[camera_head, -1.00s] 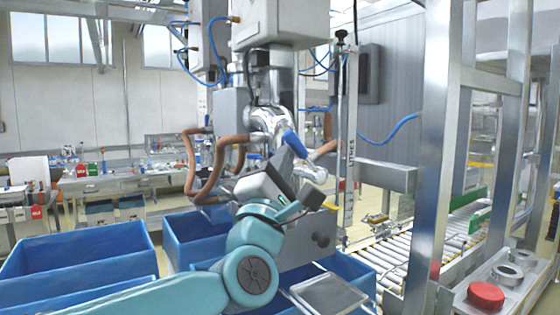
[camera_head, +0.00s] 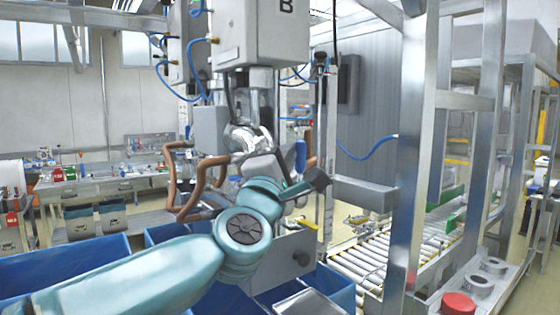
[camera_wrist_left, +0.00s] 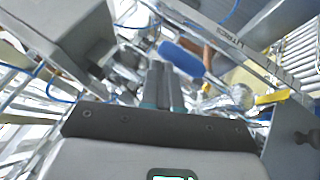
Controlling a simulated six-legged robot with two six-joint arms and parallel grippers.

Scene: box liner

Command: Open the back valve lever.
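The filling machine's valve assembly (camera_head: 240,138) stands mid-picture in the head view, with brown hoses on it. A blue valve lever handle (camera_head: 300,157) stands nearly upright at its right side. I cannot tell whether it is the back lever. My left arm reaches in from the left, and its wrist hides the lower valve parts and the fingers in the head view. In the left wrist view, my left gripper (camera_wrist_left: 163,82) has its two grey fingers close together with nothing visible between them. A blue handle (camera_wrist_left: 181,57) lies just beyond the tips; contact is unclear. My right gripper is not in view.
Blue bins (camera_head: 65,262) stand at the lower left. A grey box-like part (camera_head: 285,262) is below my wrist. A metal post (camera_head: 408,170) and a roller conveyor (camera_head: 365,260) are at the right. A red button (camera_head: 458,304) is at the lower right.

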